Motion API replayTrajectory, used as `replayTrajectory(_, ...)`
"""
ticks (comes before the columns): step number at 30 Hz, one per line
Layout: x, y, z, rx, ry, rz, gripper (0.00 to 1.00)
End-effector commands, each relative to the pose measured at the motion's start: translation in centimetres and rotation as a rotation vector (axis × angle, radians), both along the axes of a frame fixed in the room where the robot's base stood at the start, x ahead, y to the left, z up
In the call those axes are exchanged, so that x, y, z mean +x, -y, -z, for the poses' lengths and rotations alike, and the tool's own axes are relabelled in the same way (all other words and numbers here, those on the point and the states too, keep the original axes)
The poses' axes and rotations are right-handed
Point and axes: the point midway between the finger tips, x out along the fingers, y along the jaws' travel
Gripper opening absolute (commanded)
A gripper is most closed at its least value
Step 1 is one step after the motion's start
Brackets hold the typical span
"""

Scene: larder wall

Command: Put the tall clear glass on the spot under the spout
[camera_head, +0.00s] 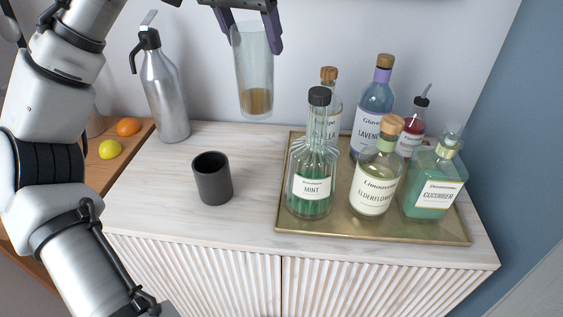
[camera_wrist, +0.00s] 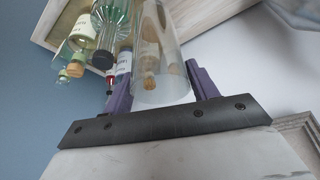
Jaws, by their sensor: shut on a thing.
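My gripper (camera_head: 252,35) is shut on the tall clear glass (camera_head: 253,72), with one purple finger on each side near its top. The glass is upright or nearly so, in the air above the pale cabinet top, with an amber tint near its base; I cannot tell whether that is liquid. In the wrist view the glass (camera_wrist: 163,60) lies between the fingers (camera_wrist: 162,88). A silver siphon (camera_head: 166,92) with a black spout (camera_head: 134,61) pointing down on its left stands left of the glass. No marked spot under the spout can be made out.
A dark cup (camera_head: 212,178) stands on the cabinet top (camera_head: 250,140). A brass tray (camera_head: 380,229) on the right holds several bottles, including the mint bottle (camera_head: 312,165). An orange (camera_head: 128,127) and a lemon (camera_head: 109,149) lie on the wooden surface at left.

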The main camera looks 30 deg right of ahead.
Motion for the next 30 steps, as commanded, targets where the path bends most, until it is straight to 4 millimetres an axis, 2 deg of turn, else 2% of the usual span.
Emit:
replayTrajectory(5,0.0,0.0,2.0,-0.001,-0.001,0.0,0.07)
replayTrajectory(18,0.0,-0.1,12.8,0.0,-0.001,-0.002,0.07)
replayTrajectory(22,-0.1,0.0,14.8,-0.001,-0.001,-0.001,0.07)
replayTrajectory(30,0.0,0.0,16.6,-0.001,0.0,-0.002,0.07)
